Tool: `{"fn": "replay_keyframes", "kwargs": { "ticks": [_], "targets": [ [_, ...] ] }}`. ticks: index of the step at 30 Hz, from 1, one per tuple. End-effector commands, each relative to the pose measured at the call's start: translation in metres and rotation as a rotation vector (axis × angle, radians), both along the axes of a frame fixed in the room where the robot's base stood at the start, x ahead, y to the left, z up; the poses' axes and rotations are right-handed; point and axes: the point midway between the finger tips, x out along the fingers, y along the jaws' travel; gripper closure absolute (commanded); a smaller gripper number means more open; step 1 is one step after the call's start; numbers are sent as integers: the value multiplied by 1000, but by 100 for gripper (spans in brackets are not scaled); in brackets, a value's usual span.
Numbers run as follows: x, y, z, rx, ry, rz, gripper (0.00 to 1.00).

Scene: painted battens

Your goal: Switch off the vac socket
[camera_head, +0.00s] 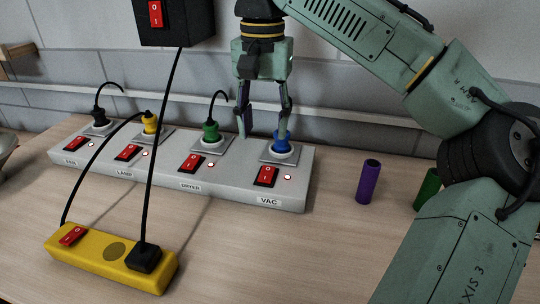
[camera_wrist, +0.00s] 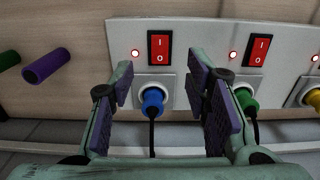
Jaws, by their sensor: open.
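The vac socket stands at the right end of a long grey socket strip (camera_head: 238,192), above the label VAC. Its red rocker switch (camera_head: 267,176) is marked I and O, and a lit indicator (camera_head: 288,178) sits beside it. A blue plug (camera_head: 281,142) is in the socket behind the switch. The wrist view shows the same switch (camera_wrist: 160,46), indicator (camera_wrist: 135,54) and blue plug (camera_wrist: 153,98). My gripper (camera_head: 264,130) is open and empty near the blue plug, behind the switch. In the wrist view the plug appears between the fingers. I cannot tell whether they touch it.
Other sockets with red switches continue left: dryer (camera_head: 192,162) with a green plug, then labelled ones with yellow and black plugs. A yellow power strip (camera_head: 100,257) lies in front. Purple (camera_head: 368,182) and green (camera_head: 427,190) cylinders stand right.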

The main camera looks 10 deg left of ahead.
Motion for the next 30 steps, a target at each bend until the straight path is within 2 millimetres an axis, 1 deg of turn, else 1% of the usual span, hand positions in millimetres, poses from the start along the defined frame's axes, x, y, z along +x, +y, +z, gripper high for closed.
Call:
{"fn": "replay_keyframes", "kwargs": {
  "ticks": [5, 12, 15, 18, 23, 30],
  "targets": [
    [0, -1, -24, -1, 2, 2, 57],
    [0, -1, -69, -4, 1, 0, 57],
    [0, -1, -85, -2, 1, 0, 57],
    [0, -1, -96, -1, 1, 0, 57],
    [0, -1, -104, 0, 1, 0, 57],
    [0, 0, -105, 0, 0, 0, 57]
  ]
}}
